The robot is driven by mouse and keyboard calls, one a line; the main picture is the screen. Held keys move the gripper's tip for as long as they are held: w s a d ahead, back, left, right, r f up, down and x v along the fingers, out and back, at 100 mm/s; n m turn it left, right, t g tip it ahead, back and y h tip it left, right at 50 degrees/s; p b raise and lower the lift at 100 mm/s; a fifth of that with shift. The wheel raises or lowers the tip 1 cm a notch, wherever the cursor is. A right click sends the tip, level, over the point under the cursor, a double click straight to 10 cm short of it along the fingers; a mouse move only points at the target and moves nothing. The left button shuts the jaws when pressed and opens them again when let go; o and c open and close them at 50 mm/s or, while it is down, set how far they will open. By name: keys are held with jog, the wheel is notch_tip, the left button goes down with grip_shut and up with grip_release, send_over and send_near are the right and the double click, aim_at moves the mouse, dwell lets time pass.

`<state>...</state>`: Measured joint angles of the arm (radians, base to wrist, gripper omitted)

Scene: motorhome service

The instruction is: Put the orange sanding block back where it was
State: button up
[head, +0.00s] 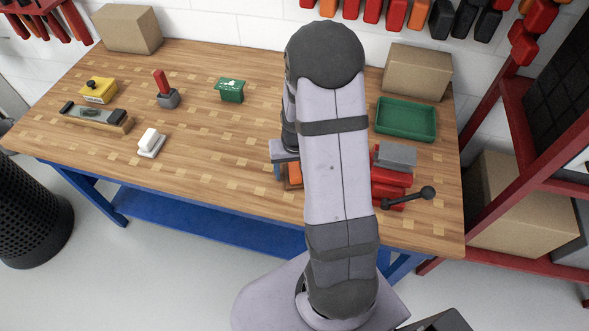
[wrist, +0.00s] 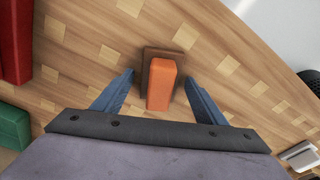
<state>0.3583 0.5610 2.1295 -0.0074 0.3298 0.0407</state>
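The orange sanding block (wrist: 161,84) is in the middle of the wrist view, on a brown base (wrist: 151,54) on the wooden bench. It partly shows in the head view (head: 295,173), where my arm hides much of it. My gripper (wrist: 158,78) is open. Its two blue fingers stand on either side of the orange block, with a visible gap on each side. In the head view my gripper (head: 281,168) is low over the bench, mostly behind my arm. I cannot tell how high the fingertips are above the bench.
A red vise (head: 388,188) with a grey top and dark handle is right of my arm, near a green tray (head: 405,120). A green box (head: 231,91), a red-handled tool (head: 164,88), a white-topped block (head: 151,142) and a yellow block (head: 98,91) stand left.

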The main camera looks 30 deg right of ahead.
aim_at(295, 172)
jog(key=shift+r, duration=0.15)
notch_tip(295, 172, up, 12)
jog(key=s+b, duration=0.1)
jog(key=s+a+f+n+g, duration=0.1)
jog(key=s+a+n, duration=0.3)
jog(key=s+a, duration=0.8)
jog(key=shift+s+a+f+y, duration=0.3)
jog(key=shift+s+a+f, duration=0.1)
jog(key=shift+a+f, duration=0.25)
jog(key=shift+b, duration=0.3)
notch_tip(295, 172, down, 45)
jog(key=b, duration=4.5)
jog(key=shift+f, duration=0.15)
